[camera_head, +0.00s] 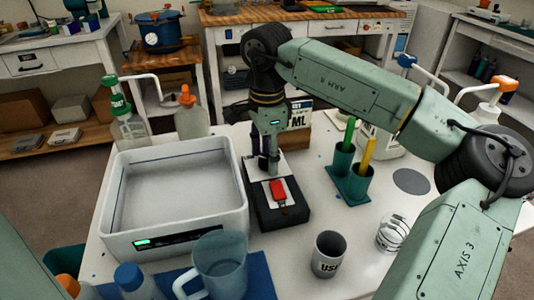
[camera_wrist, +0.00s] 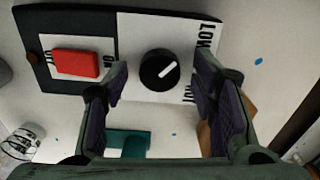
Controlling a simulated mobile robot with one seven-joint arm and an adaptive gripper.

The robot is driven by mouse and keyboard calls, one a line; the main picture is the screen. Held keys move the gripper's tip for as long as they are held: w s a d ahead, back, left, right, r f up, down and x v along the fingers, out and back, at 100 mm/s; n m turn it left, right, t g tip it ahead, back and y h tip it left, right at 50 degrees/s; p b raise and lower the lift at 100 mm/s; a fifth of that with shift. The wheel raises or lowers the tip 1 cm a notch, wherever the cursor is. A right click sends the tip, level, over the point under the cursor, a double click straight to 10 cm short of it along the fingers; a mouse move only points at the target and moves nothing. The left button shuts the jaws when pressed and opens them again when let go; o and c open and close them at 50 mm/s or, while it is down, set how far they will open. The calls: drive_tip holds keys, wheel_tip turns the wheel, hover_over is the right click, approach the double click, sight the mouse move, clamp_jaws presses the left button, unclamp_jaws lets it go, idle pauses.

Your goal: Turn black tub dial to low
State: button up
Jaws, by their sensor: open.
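The black dial (camera_wrist: 160,70) is round, with a white pointer line slanting to the upper right in the wrist view. It sits on a white plate (camera_wrist: 135,32) on a black control box (camera_wrist: 50,20). A label stands near the plate's upper right corner; another at its lower right is partly hidden by a finger. My gripper (camera_wrist: 162,74) is open, its fingers on either side of the dial with gaps visible; their height above it is unclear. In the head view my gripper (camera_head: 266,160) points down over the back of the control box (camera_head: 284,220) and hides the dial.
A red switch (camera_wrist: 75,63) is on the same box, also in the head view (camera_head: 278,189). A white tub (camera_head: 120,200) stands left. Green and yellow tools stand in a teal holder (camera_head: 350,182) at right. A clear jug (camera_head: 220,265) and a mug (camera_head: 329,254) are in front.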

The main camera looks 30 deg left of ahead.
sight(267, 159)
wheel_tip(267, 159, up, 12)
idle(0.6)
idle(0.5)
